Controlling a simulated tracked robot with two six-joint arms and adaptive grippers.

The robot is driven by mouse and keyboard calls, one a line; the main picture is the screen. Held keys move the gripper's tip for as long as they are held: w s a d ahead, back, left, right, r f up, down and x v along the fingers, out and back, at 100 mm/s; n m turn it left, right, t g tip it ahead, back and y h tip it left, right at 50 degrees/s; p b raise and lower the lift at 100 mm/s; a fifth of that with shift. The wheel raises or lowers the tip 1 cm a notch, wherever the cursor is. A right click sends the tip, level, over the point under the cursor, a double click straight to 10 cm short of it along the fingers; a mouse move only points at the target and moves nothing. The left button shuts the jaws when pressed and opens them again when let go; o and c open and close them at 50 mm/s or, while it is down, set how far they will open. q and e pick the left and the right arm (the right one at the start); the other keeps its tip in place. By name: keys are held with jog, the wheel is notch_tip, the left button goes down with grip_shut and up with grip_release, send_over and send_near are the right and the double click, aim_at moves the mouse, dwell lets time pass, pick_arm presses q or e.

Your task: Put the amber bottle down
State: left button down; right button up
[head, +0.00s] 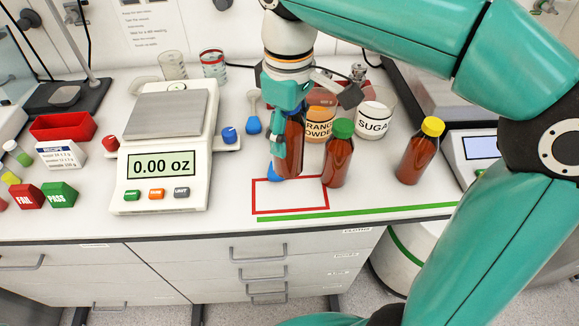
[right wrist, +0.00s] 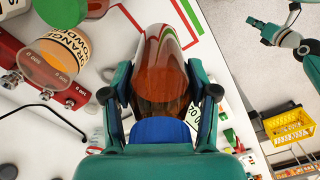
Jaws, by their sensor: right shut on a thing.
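An amber bottle (head: 290,148) is held in my right gripper (head: 287,122), upright or nearly so, at the back edge of the red-outlined rectangle (head: 254,196) on the bench. I cannot tell whether its base touches the bench. In the right wrist view the fingers (right wrist: 162,92) close on both sides of the amber bottle (right wrist: 160,55), with its blue cap (right wrist: 160,131) towards my palm. A green-capped amber bottle (head: 338,160) stands close on the right. A teal arm end, seemingly my left gripper (right wrist: 264,32), shows small at the top right of the wrist view.
A scale (head: 165,145) reading 0.00 oz stands left of the rectangle. Jars of orange powder (head: 319,122) and sugar (head: 374,122) stand behind. A yellow-capped bottle (head: 419,152) stands right. A green line (head: 360,213) runs along the front. The rectangle's front is clear.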

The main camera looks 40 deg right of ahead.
aim_at(290, 117)
notch_tip(290, 117, down, 9)
jog(key=shift+s+r+b, duration=0.15)
jog(key=shift+r+b, duration=0.05)
jog(key=shift+b, duration=0.25)
jog(key=o, duration=1.4)
jog(key=shift+f, duration=0.1)
notch_tip(290, 117, up, 12)
jog(key=shift+r+p, duration=0.15)
jog(key=shift+p, duration=0.85)
